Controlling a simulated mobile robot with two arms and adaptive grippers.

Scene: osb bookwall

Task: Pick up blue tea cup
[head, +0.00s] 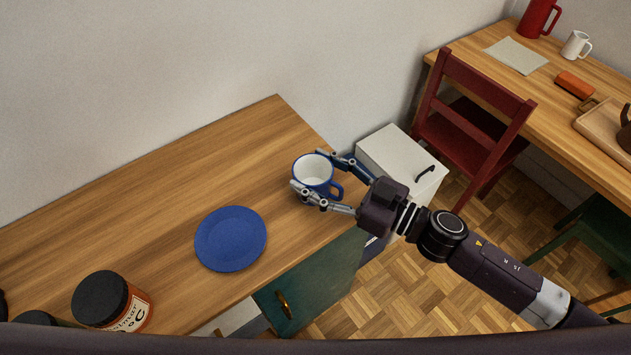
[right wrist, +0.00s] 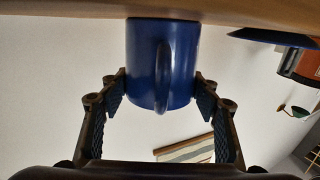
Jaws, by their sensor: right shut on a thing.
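The blue tea cup (head: 324,185) with a white inside is near the right end of the wooden counter in the head view. My right gripper (head: 318,176) has its two fingers on opposite sides of the cup, shut on it. In the right wrist view the cup (right wrist: 146,70) sits between the pads of my right gripper (right wrist: 160,92), its handle pointing toward the palm. That view appears upside down, and the cup's base is at or very near the counter; I cannot tell if there is a gap. My left gripper is not in view.
A blue plate (head: 231,239) lies on the counter (head: 150,200) left of the cup. A jar with a black lid (head: 112,302) stands at the front left. A white cabinet (head: 398,165) and a red chair (head: 470,120) stand to the right. The counter behind the plate is clear.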

